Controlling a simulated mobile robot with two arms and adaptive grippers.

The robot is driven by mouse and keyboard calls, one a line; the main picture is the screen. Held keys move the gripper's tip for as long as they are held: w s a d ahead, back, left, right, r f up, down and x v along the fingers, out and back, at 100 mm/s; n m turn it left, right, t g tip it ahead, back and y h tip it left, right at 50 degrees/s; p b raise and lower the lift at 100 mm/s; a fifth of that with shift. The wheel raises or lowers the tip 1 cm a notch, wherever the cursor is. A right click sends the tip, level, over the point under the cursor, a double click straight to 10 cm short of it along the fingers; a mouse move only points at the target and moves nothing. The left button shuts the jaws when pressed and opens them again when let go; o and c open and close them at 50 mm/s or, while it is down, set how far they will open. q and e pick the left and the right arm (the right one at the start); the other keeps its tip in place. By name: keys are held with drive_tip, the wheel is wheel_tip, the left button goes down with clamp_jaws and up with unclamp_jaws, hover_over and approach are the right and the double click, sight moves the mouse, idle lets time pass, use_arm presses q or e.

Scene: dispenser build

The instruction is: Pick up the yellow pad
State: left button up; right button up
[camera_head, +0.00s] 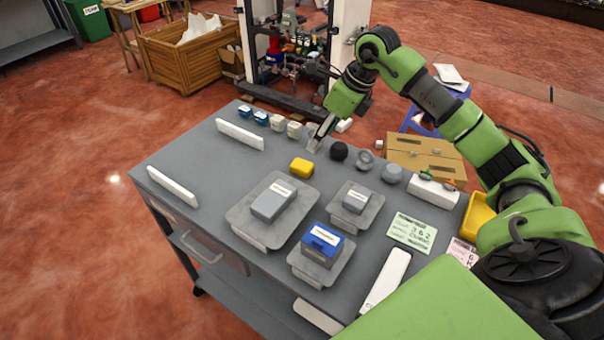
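The yellow pad (302,168) is a small block with rounded edges, lying on the grey table top (215,180) behind the large grey tray. My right gripper (316,142) points down near the back edge of the table, a little behind and to the right of the pad and apart from it. Its fingers are small and seen from the side, so I cannot tell whether they are open or hold something. My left gripper is not in view.
Small blue and white blocks (277,123) line the back edge. A black ball (339,151), grey round parts (391,174) and grey trays (238,212) with blocks stand nearby. A blue-topped box (322,240) is in front. The table's left part is mostly clear.

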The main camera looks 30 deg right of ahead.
drive_tip(key=p, duration=0.2)
hover_over(303, 164)
drive_tip(key=s, duration=0.3)
drive_tip(key=f, duration=0.7)
drive_tip(key=shift+w+d+f, duration=0.15)
drive_tip(key=shift+w+d, duration=0.05)
drive_tip(key=shift+d, duration=0.2)
drive_tip(key=shift+w+a+f, duration=0.1)
drive_tip(key=shift+w+f, duration=0.1)
drive_tip(key=shift+f, duration=0.2)
drive_tip(key=p+x, duration=0.2)
drive_tip(key=x, duration=0.2)
drive_tip(key=shift+w+f, duration=0.25)
drive_tip(key=shift+f, duration=0.05)
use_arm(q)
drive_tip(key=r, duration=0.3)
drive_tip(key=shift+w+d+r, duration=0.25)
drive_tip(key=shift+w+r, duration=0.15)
use_arm(e)
drive_tip(key=c, duration=1)
